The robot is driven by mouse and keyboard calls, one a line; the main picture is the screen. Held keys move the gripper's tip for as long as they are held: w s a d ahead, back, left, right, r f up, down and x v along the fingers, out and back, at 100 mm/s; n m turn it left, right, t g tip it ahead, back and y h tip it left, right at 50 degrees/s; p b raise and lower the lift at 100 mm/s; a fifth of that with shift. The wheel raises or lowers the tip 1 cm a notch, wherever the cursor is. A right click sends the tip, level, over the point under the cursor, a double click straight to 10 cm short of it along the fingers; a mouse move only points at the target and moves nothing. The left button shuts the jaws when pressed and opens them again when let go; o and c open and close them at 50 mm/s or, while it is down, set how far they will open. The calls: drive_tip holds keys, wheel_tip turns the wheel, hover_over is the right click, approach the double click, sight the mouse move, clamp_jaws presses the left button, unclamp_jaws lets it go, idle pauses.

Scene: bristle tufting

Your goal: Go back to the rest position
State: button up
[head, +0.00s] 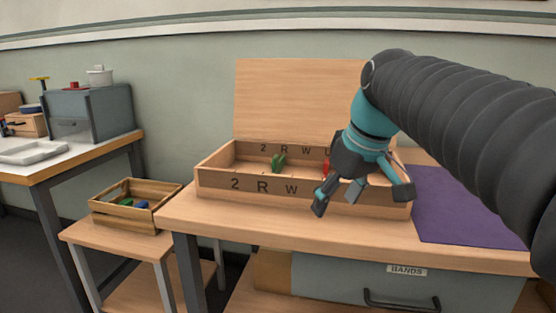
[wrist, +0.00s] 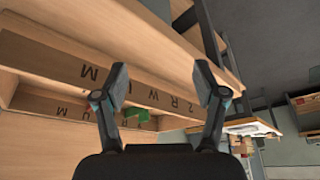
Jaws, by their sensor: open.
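My gripper (head: 362,204) is open and empty. In the head view it hangs in front of the right part of a long wooden box and hides some of it. The wooden box (head: 222,184) stands on the workbench with its lid raised at the back and letters along its front. A green item (head: 278,162) stands in the box, and a red item (head: 326,168) shows beside my gripper. In the wrist view the fingers (wrist: 162,85) are spread apart with nothing between them, and the box front (wrist: 135,88) lies beyond them.
A purple mat (head: 460,212) lies right of the box, partly behind my arm. A small crate (head: 165,190) with coloured items sits on a low stand at left. A side table (head: 70,165) holds a grey cabinet (head: 95,112). A drawer (head: 365,285) labelled BANDS is under the workbench.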

drive_tip(key=s+d+f+m+t+h, duration=0.1)
drive_tip(key=s+d+f+m, duration=0.1)
drive_tip(key=s+f, duration=0.6)
drive_tip(key=s+d+f+m+h, duration=0.1)
drive_tip(key=s+d+f+m, duration=0.2)
drive_tip(key=s+f, duration=0.5)
wheel_tip(320, 180, down, 3)
drive_tip(key=shift+d+m+t, duration=0.2)
drive_tip(key=shift+m+t, duration=0.2)
drive_tip(key=shift+m, duration=0.3)
